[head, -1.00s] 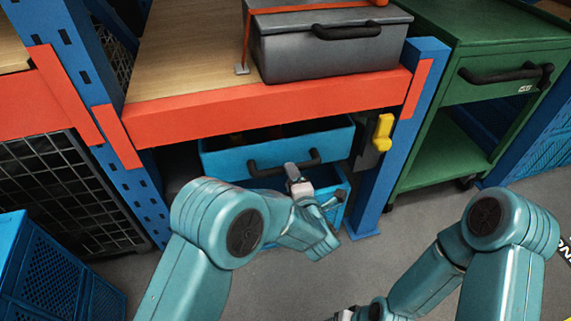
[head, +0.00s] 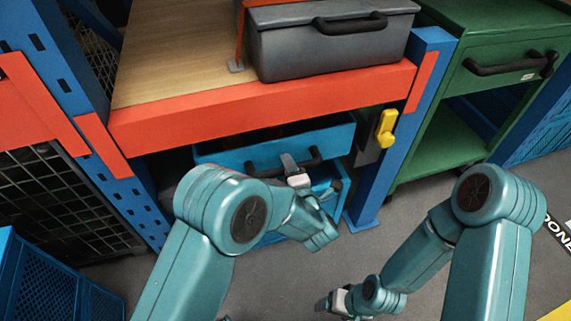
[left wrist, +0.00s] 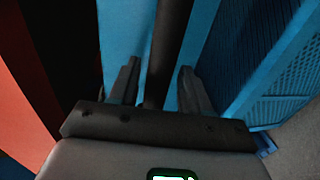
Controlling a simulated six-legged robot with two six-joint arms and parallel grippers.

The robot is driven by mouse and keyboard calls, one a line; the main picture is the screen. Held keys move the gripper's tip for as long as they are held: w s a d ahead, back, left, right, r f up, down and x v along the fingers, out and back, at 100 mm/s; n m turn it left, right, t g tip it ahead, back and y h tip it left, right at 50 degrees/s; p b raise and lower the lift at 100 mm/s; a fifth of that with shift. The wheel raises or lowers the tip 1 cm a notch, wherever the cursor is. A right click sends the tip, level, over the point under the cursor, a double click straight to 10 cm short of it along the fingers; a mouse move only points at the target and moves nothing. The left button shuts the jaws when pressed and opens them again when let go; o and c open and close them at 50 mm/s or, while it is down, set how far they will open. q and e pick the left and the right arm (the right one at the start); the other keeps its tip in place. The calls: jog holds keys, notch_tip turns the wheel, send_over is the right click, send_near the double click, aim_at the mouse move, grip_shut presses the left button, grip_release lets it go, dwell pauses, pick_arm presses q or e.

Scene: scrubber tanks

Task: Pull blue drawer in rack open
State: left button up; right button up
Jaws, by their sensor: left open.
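The blue drawer (head: 225,157) sits under the red beam of the rack, with a dark gap above its front. Its black handle (head: 312,161) runs across the front. My left gripper (head: 291,166) is at the middle of the handle, its arm hiding the drawer's lower left. In the left wrist view the handle (left wrist: 171,45) passes between the two open fingers (left wrist: 157,75), with the blue drawer front (left wrist: 122,35) beyond. The fingers are not closed on the handle. My right gripper (head: 338,302) is low in the head view, away from the drawer; its jaws are too small to read.
A blue rack post (head: 385,160) with a yellow handle (head: 386,128) stands right of the drawer. A grey case (head: 330,45) sits on the shelf above. A green cart (head: 440,155) stands further right. A blue crate (head: 50,285) is at lower left. Grey floor lies clear in front.

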pick_arm(q)
jog(key=shift+s+r, duration=0.1)
jog(key=shift+r, duration=0.1)
jog(key=shift+f, duration=0.15)
grip_shut()
